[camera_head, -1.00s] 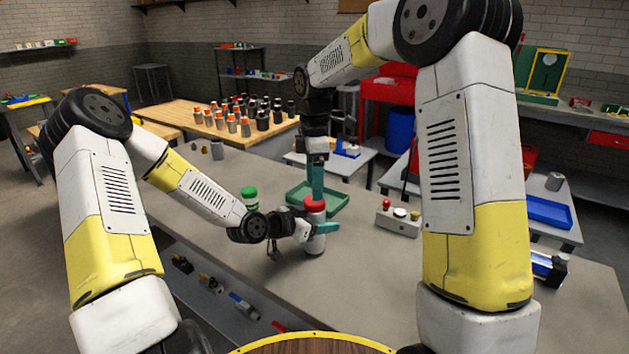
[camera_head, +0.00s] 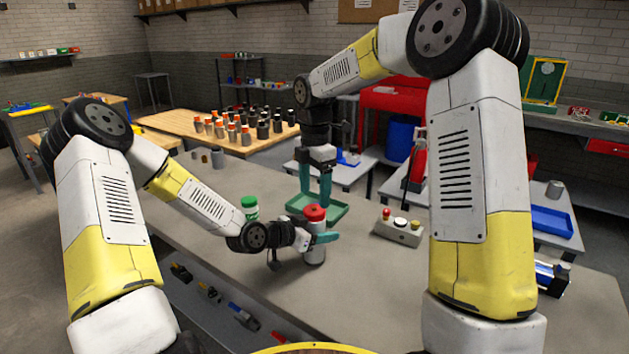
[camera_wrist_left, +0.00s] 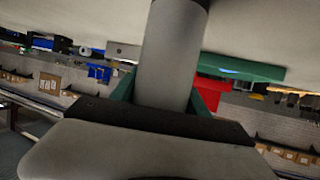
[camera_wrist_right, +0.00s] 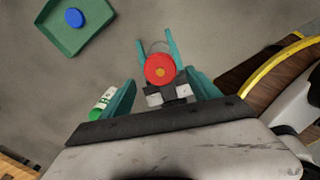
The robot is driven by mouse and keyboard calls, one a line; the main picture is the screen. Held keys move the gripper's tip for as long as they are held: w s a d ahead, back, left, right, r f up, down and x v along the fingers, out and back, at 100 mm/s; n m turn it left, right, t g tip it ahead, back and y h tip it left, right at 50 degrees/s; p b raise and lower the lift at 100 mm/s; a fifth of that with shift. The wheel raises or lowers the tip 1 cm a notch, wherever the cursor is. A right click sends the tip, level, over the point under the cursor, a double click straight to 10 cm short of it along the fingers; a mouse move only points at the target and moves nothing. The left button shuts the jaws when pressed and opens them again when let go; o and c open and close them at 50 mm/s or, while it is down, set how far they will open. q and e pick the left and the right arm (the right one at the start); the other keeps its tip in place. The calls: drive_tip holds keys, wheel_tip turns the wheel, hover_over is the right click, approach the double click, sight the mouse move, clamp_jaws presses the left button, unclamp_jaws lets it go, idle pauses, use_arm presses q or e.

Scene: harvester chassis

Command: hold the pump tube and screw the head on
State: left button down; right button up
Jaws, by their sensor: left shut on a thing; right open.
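The pump tube (camera_head: 315,252) is a grey cylinder standing upright on the bench, with the red head (camera_head: 315,213) on its top. My left gripper (camera_head: 316,238) is shut around the tube from the side, below the head. The grey tube also fills the middle of the left wrist view (camera_wrist_left: 170,60), between teal fingers. My right gripper (camera_head: 316,192) points down above the head, its two teal fingers apart and empty. The right wrist view shows the round red head (camera_wrist_right: 160,70) with an orange centre, between the open fingers. The thread under the head is hidden.
A green tray (camera_wrist_right: 45,30) holding a blue disc (camera_wrist_right: 74,17) lies behind the tube. A button box (camera_head: 399,228) sits to the right. The bench front right of the tube is clear.

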sight(314, 207)
wheel_tip(314, 207, down, 5)
idle(0.3)
drive_tip(key=c, duration=1.4)
drive_tip(key=m, duration=0.6)
drive_tip(key=shift+m, duration=0.3)
drive_tip(key=shift+c, duration=0.2)
drive_tip(key=o, duration=1.5)
